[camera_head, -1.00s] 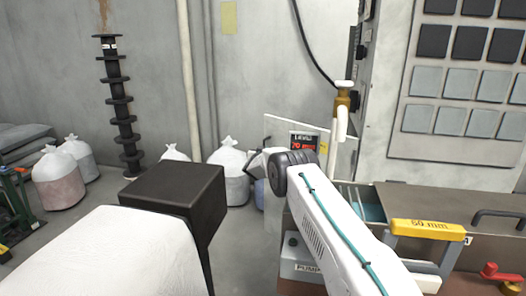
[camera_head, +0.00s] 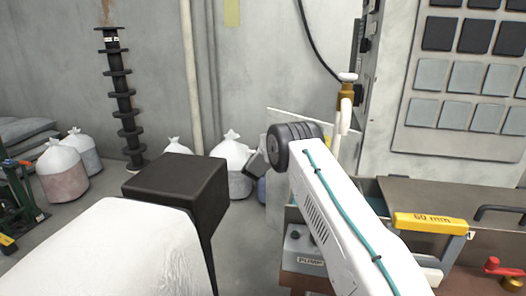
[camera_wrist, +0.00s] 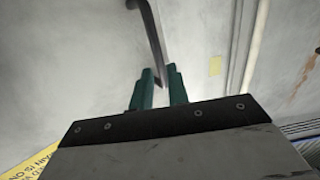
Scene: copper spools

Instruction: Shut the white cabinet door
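The white cabinet door (camera_head: 292,117) stands open left of the cabinet; its upper part shows behind my arm, and the arm covers most of its face. My gripper (camera_wrist: 160,78) shows in the wrist view as two teal fingers standing a little apart. In the head view my arm hides the fingers. A yellow label (camera_wrist: 32,160) shows at the lower left of the wrist view.
The bench with a drawer (camera_head: 375,190) and a yellow 60 mm bar (camera_head: 430,223) lies to the right. White bags (camera_head: 232,150) and a dark spool post (camera_head: 124,100) stand by the wall. Some floor at left is clear.

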